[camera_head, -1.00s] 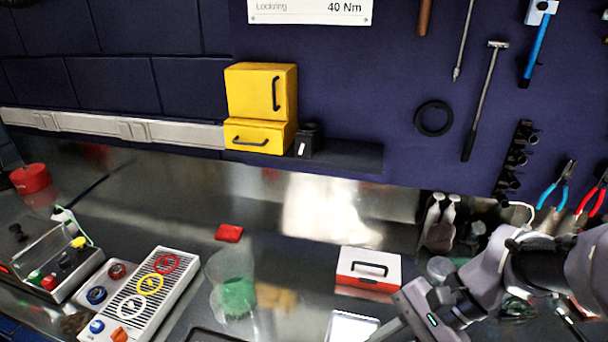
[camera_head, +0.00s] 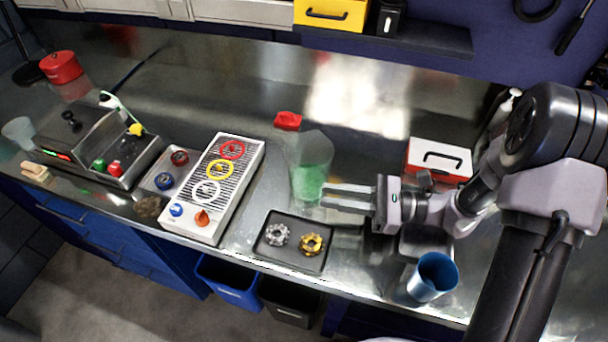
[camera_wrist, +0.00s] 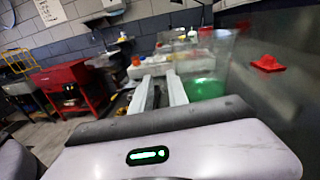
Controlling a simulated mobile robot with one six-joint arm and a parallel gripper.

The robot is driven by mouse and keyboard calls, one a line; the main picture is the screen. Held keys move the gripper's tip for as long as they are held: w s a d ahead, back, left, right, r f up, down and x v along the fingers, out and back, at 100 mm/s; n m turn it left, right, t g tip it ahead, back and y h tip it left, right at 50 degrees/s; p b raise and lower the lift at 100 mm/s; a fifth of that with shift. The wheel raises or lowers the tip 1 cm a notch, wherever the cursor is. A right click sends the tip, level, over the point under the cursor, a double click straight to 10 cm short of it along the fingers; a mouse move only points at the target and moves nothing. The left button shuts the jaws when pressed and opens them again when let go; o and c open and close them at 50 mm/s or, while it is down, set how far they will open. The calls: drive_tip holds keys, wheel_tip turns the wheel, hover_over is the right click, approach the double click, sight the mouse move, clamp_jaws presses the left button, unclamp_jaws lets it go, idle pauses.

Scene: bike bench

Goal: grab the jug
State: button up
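The clear jug (camera_head: 312,172) with green liquid in it stands upright on the metal bench, near the middle of the head view. My gripper (camera_head: 328,197) is level and points left, with its fingertips close to the jug's lower right side. The head view does not settle whether they touch it. In the wrist view the jug (camera_wrist: 207,82) is to the right of my fingers (camera_wrist: 158,88), not between them. The two fingers are parallel with an empty gap between them.
A black tray (camera_head: 265,255) with two metal rings lies in front of the jug. A blue cup (camera_head: 433,277) stands at right front, and a red-and-white box (camera_head: 438,160) behind my gripper. A red block (camera_head: 288,120) lies behind the jug. A grey panel with coloured rings (camera_head: 190,215) is left.

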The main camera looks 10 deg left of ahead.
sight(299, 204)
drive_tip(key=shift+s+a, duration=0.1)
drive_tip(key=shift+a, duration=1.1)
drive_tip(key=a+b, duration=0.1)
drive_tip(key=a, duration=0.2)
drive_tip(key=a+b, duration=0.1)
drive_tip(key=shift+s+a+f+b, duration=0.3)
drive_tip(key=shift+f, duration=0.1)
drive_tip(key=shift+a+r, duration=0.1)
drive_tip(key=shift+a, duration=0.2)
clamp_jaws()
